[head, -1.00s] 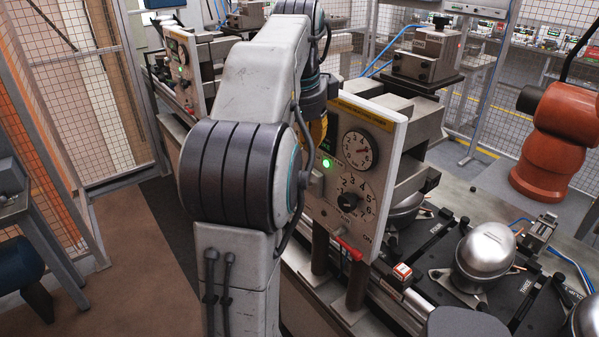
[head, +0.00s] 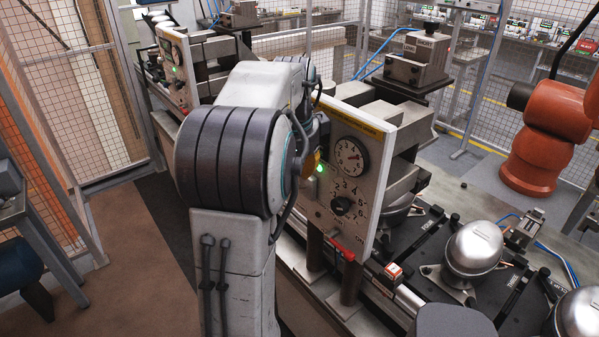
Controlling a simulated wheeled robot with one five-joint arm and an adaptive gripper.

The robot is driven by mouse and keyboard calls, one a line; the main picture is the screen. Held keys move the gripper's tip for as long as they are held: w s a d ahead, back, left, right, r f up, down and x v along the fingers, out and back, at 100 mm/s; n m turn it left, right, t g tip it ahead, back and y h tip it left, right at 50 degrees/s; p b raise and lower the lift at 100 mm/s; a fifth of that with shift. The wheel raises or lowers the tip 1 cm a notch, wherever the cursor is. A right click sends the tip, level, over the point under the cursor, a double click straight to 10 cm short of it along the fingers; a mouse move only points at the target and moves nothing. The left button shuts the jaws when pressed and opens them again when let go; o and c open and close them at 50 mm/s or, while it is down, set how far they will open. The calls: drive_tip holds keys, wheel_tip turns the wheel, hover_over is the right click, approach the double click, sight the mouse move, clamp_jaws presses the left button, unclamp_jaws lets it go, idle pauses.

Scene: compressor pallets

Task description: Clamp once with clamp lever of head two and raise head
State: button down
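The near control panel (head: 352,170) is a pale upright plate with a round dial gauge (head: 350,156), a numbered rotary knob (head: 341,205) and a lit green lamp. A red-ended bar (head: 347,248) sits at the panel's lower edge; I cannot tell if it is the clamp lever. A similar panel (head: 173,68) stands farther back at left. I cannot read which one is head two. My arm covers the near panel's left side. My gripper is hidden behind my arm, near that panel's left edge.
Silver domed compressors (head: 474,248) sit on a dark pallet (head: 408,235) at right. An orange robot arm (head: 545,140) stands behind them at right. Mesh fencing (head: 75,100) encloses the back and left. A grey stand (head: 38,215) is at left; brown floor (head: 135,270) between is clear.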

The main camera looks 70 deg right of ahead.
drive_tip(key=shift+p+x, duration=0.35)
drive_tip(key=shift+x, duration=1.4)
drive_tip(key=shift+a+f, duration=0.1)
drive_tip(key=shift+a, duration=0.05)
